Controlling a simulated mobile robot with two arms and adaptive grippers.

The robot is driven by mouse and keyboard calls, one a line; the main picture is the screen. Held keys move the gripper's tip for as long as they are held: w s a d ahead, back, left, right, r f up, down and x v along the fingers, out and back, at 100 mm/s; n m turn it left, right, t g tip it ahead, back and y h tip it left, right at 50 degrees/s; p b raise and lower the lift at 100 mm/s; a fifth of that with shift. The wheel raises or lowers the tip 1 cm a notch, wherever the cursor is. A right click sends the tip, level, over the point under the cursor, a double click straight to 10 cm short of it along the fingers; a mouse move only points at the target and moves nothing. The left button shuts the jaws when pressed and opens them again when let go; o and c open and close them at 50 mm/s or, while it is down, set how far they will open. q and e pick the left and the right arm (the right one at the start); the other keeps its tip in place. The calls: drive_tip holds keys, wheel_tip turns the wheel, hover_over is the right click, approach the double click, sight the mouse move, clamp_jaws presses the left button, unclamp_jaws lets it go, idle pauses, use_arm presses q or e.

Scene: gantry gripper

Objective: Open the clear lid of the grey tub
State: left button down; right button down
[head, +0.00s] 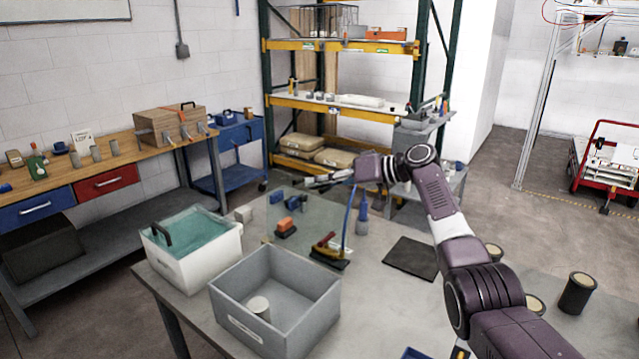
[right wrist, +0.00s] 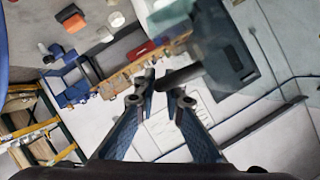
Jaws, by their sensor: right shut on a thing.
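The grey tub (head: 318,300) stands open-topped at the table's near edge, with a pale cylinder (head: 260,307) inside. Its clear lid (head: 313,214) appears raised roughly upright behind the tub, and things behind show through it. My right gripper (head: 312,181) is at the lid's upper edge. In the right wrist view my right gripper (right wrist: 166,92) is shut on a dark bar of the lid's handle (right wrist: 234,54). The handle is small and hard to make out in the head view. My left gripper is not in view.
A white tub (head: 180,275) with a teal-looking top and black handle (head: 161,234) stands left of the grey tub. A red-and-yellow tool (head: 327,248) and orange block (head: 287,226) lie behind. A black mat (head: 412,257) and dark canister (head: 578,293) are at right.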

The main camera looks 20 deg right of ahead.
drive_tip(key=shift+s+a+f, duration=0.1)
drive_tip(key=shift+f, duration=0.2)
drive_tip(key=c, duration=2.3)
unclamp_jaws()
drive_tip(key=v, duration=1.2)
drive_tip(key=shift+r, duration=0.2)
